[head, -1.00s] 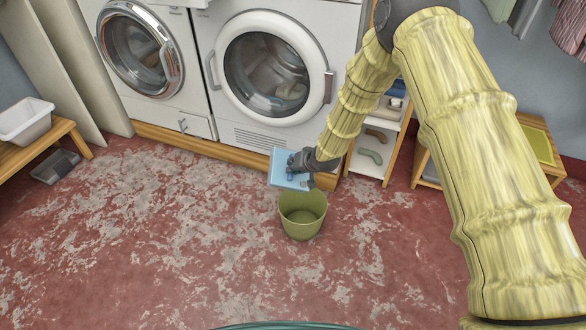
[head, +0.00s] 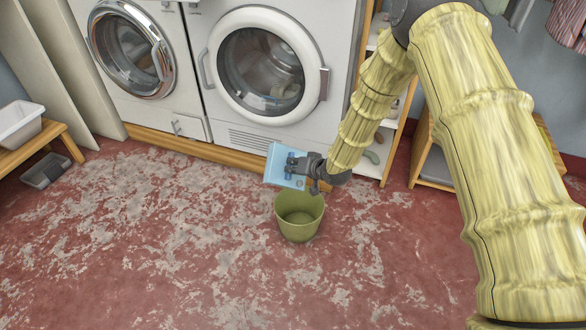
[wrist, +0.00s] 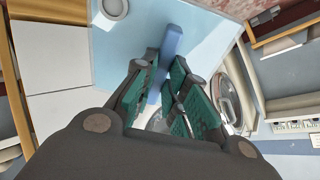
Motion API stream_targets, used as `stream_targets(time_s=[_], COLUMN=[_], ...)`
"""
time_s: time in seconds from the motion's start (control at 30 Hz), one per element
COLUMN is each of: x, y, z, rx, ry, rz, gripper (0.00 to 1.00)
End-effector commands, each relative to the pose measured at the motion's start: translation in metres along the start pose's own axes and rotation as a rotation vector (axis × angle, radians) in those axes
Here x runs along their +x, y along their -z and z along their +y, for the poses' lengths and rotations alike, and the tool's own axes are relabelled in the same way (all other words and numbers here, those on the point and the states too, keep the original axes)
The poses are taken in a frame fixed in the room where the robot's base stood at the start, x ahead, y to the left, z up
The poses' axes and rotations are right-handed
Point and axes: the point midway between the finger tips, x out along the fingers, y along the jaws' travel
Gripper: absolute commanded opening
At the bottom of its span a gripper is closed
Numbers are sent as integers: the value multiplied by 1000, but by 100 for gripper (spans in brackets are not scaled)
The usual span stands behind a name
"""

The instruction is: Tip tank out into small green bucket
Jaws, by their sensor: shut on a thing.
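The light blue tank (head: 274,166) is a flat box held in the air above the small green bucket (head: 300,230), in front of the right-hand machine. My gripper (head: 294,166) is shut on the tank's handle; in the wrist view the fingers (wrist: 165,90) close around a blue bar-shaped handle (wrist: 171,45) on the tank's face (wrist: 120,45). A round whitish cap (wrist: 114,8) shows on that face. The tank looks tilted in the head view. The bucket stands upright on the floor just below it, and no water is visible in it.
Two white front-loading machines (head: 260,20) stand on a wooden plinth (head: 165,139) behind. A shelf (head: 370,170) is to the right. A bench (head: 40,142) with a white basin (head: 18,126) and a grey tray (head: 46,171) is at left. The floor in front is clear.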

Motion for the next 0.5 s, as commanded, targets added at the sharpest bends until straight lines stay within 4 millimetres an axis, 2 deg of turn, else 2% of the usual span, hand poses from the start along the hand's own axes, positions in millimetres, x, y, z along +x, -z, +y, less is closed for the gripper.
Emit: stream_targets(time_s=[0.5], x=[-11], y=[-3], z=[6], rx=[21], ry=[107], rz=[109], gripper=[0])
